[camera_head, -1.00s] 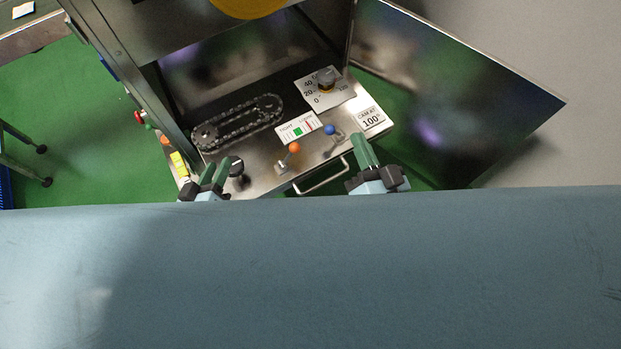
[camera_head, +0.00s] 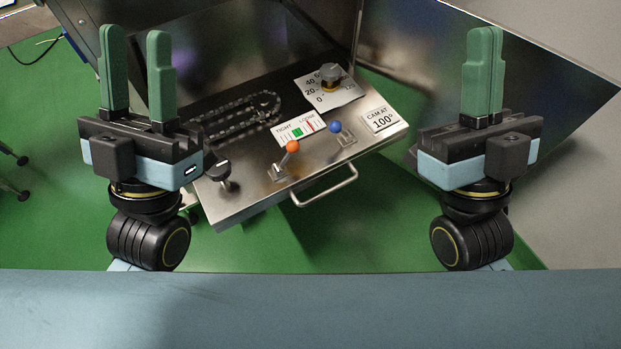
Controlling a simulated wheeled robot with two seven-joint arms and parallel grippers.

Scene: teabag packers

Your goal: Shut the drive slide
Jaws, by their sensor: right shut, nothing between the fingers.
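The drive slide (camera_head: 262,192) is a steel tray pulled out from the machine at the centre. A bar handle (camera_head: 325,189) is on its front edge. Neither touches the handle.
A large steel door panel (camera_head: 420,50) stands open at the right, behind my right gripper. The machine frame (camera_head: 88,25) rises at the upper left, partly behind my left gripper. Labels on the slide read TIGHT, LOOSE and CAM AT 100.

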